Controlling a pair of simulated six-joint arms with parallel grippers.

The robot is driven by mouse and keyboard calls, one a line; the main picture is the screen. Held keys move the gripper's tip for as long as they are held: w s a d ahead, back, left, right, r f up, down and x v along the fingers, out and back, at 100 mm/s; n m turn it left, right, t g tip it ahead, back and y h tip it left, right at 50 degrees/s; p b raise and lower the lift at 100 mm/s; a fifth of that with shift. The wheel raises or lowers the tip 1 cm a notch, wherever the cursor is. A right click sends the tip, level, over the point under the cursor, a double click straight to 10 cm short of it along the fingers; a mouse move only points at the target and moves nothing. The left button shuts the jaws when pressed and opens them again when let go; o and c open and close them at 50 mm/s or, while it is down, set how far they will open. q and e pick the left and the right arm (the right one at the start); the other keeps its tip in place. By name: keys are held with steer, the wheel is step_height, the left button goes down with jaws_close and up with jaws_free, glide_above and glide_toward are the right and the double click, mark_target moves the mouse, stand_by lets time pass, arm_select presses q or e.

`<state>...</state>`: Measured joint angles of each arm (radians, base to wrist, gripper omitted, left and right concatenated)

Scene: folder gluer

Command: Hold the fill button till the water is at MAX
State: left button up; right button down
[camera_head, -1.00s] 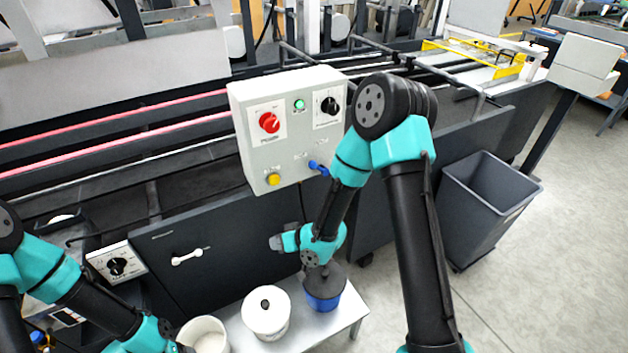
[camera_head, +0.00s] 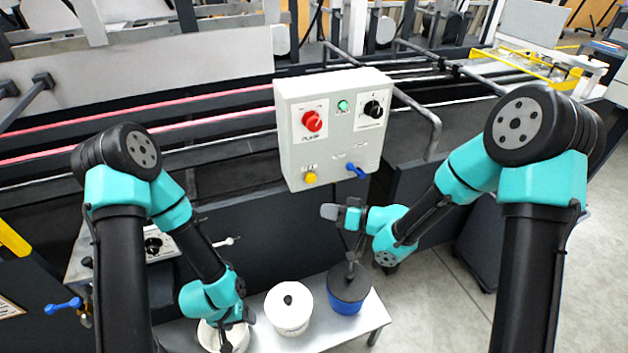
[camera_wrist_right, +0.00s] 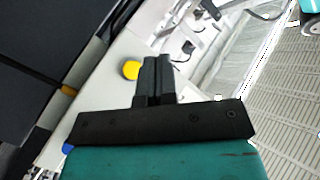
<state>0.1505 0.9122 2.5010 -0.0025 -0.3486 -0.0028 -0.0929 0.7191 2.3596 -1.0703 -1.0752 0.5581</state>
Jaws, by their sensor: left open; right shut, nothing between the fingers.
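The yellow button (camera_head: 311,177), under a small label that I cannot read surely, is low on the front of the light grey control box (camera_head: 372,140). My right gripper (camera_head: 330,212) is shut and empty, just below the box and a little right of the button. The right wrist view shows the yellow button (camera_wrist_right: 131,70) left of the shut fingertips (camera_wrist_right: 156,62), apart from them in the picture. My left gripper (camera_head: 232,338) is low at the left, over the open white pot (camera_head: 206,336); its fingers are hard to make out. No water or MAX mark is visible.
The box also carries a red knob (camera_head: 312,121), a green button (camera_head: 343,105), a black dial (camera_head: 373,109) and a blue valve handle (camera_head: 356,171). A lidded white pot (camera_head: 288,312) and a blue pot (camera_head: 348,292) stand on a low bench below.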

mark_target(311, 179)
steer(key=shift+w, duration=0.1)
steer(key=w+a, duration=0.3)
steer(key=w, duration=0.5)
steer(key=shift+a, duration=0.15)
steer(key=shift+w, duration=0.1)
stand_by(2.0)
steer(key=shift+w+a, duration=0.15)
steer(key=shift+w, duration=0.1)
steer(key=shift+w+a, duration=0.2)
steer(key=shift+w, duration=0.25)
stand_by(4.1)
